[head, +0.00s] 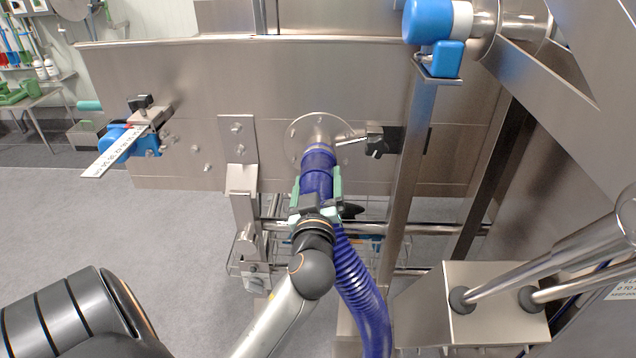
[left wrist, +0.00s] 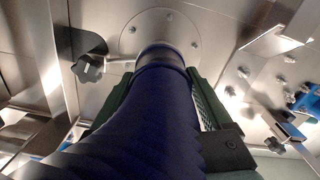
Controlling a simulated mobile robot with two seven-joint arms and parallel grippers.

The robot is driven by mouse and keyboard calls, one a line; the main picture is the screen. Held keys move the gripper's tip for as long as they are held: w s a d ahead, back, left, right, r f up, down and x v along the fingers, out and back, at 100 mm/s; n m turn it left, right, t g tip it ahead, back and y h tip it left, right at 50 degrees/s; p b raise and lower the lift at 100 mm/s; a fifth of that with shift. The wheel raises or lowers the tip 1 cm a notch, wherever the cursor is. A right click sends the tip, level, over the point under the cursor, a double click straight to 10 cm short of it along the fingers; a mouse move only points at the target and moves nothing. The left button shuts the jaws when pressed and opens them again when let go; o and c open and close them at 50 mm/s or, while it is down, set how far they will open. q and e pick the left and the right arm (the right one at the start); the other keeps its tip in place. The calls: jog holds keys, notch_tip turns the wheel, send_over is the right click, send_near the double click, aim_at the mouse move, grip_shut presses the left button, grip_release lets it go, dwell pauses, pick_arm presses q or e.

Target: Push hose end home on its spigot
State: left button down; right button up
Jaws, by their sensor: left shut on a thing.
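The blue ribbed hose (head: 361,290) rises from the lower middle to the steel panel, and its smooth end cuff (head: 318,162) meets the round flanged spigot (head: 317,132). My left gripper (head: 318,192) is shut around the hose just below the cuff, with a green finger on each side. In the left wrist view the hose (left wrist: 150,115) fills the middle between the green fingers (left wrist: 160,98), and its end sits against a short metallic band at the flange (left wrist: 160,32). How far the cuff covers the spigot is hard to tell. My right gripper is not in view.
A clamp lever with a black knob (head: 377,141) sits right of the spigot. A steel upright (head: 410,170) stands further right. A wire basket (head: 280,262) is behind the hose. A blue clamp with a ruler (head: 115,150) is at the left. Grey floor lies open at left.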

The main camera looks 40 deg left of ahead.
pick_arm(q)
jog(key=shift+x, duration=2.1)
grip_release()
jog(key=shift+s+d, duration=0.1)
